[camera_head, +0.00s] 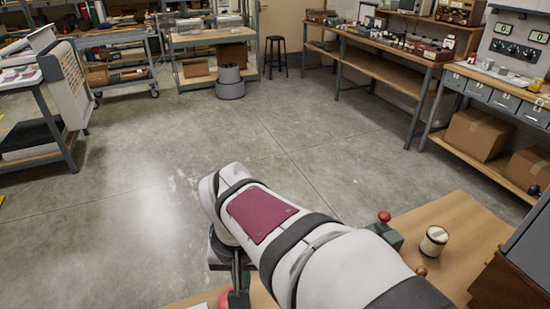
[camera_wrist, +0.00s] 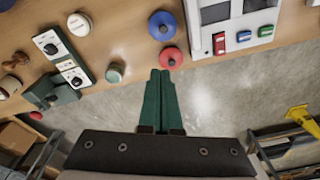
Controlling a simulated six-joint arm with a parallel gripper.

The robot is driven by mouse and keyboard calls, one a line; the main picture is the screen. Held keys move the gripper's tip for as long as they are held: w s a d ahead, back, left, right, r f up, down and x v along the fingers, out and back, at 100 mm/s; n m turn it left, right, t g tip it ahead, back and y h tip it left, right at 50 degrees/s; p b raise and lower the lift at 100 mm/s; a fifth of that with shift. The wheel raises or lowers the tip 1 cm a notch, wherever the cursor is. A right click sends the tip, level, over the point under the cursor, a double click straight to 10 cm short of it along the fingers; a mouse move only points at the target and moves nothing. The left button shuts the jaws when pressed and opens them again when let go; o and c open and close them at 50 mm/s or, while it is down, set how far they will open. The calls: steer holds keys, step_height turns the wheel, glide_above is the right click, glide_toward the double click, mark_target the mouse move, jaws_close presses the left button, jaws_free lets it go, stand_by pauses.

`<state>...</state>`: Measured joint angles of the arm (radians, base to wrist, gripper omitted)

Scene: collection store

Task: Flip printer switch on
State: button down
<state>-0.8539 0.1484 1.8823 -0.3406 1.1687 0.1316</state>
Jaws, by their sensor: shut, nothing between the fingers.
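My gripper (camera_wrist: 161,74) is in the wrist view, its two green fingers shut together with nothing between them. The fingertips are just below a red disc (camera_wrist: 171,57) near the edge of a wooden bench. A white device (camera_wrist: 203,40) with grey panels is at the upper right; it may be the printer, but I cannot tell for sure. A red rocker-like piece (camera_wrist: 219,43) is on its face, beside blue (camera_wrist: 244,36) and green (camera_wrist: 266,31) pieces. The gripper is left of the device and apart from it. I cannot read any switch position.
A blue disc (camera_wrist: 162,25), a round jar (camera_wrist: 115,72), a panel with dials (camera_wrist: 62,56) and a green block with a lever (camera_wrist: 52,97) are on the bench.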

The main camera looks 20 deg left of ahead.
steer(key=s+a+f+n, duration=0.1)
steer(key=s+a+n, duration=0.1)
steer(key=a, duration=0.5)
steer(key=s+a+f+n, duration=0.2)
steer(key=s+a, duration=0.2)
steer(key=a, duration=0.3)
steer(key=shift+s+a+f+t+y, duration=0.15)
steer(key=shift+a+t+y, duration=0.15)
steer(key=shift+a+y, duration=0.1)
steer(key=f, duration=0.4)
steer(key=w+a+f, duration=0.1)
steer(key=f, duration=0.4)
steer(key=w+f, duration=0.1)
steer(key=f, duration=0.3)
steer(key=shift+a+f, duration=0.25)
steer(key=shift+a, duration=0.15)
steer(key=shift+f, duration=0.1)
steer(key=shift+f, duration=0.1)
steer(key=shift+w+a+f, duration=0.1)
steer(key=shift+a+f, duration=0.05)
steer(key=shift+f, duration=0.1)
steer(key=shift+r, duration=0.1)
